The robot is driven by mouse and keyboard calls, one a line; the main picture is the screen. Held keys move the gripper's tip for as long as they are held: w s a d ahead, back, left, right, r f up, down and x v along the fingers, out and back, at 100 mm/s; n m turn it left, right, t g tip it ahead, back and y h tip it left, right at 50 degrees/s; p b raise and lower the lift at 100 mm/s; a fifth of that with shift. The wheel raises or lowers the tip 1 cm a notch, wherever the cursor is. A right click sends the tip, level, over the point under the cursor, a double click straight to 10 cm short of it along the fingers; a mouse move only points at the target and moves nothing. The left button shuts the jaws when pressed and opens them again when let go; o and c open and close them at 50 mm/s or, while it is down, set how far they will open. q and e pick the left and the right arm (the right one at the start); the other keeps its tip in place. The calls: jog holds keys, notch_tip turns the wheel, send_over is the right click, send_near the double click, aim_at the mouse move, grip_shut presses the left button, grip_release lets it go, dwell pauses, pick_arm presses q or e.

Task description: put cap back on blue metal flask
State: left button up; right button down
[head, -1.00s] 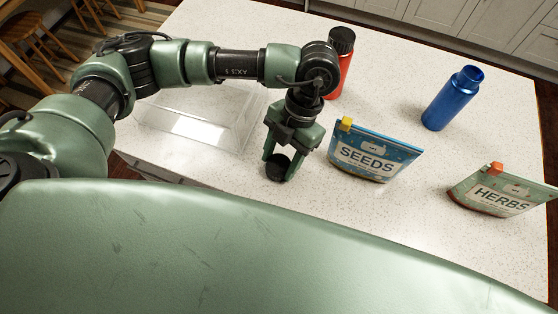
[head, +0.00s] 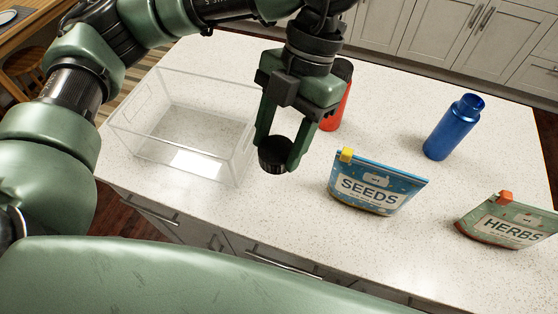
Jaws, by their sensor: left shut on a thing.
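The blue metal flask (head: 452,130) stands upright and open-topped at the right of the white counter in the head view. My left gripper (head: 277,150) is shut on a round black cap (head: 274,155). It holds the cap left of the seeds pouch and well left of the blue flask. The cap appears raised above the counter. My right gripper does not show.
A red flask (head: 334,112) stands behind my left gripper, partly hidden by it. A clear bin (head: 140,155) is at the left. A blue seeds pouch (head: 372,203) and a green herbs pouch (head: 476,235) stand along the front. The counter (head: 400,110) between the two flasks is clear.

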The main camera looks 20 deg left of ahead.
pick_arm(q)
jog(key=shift+r, duration=1)
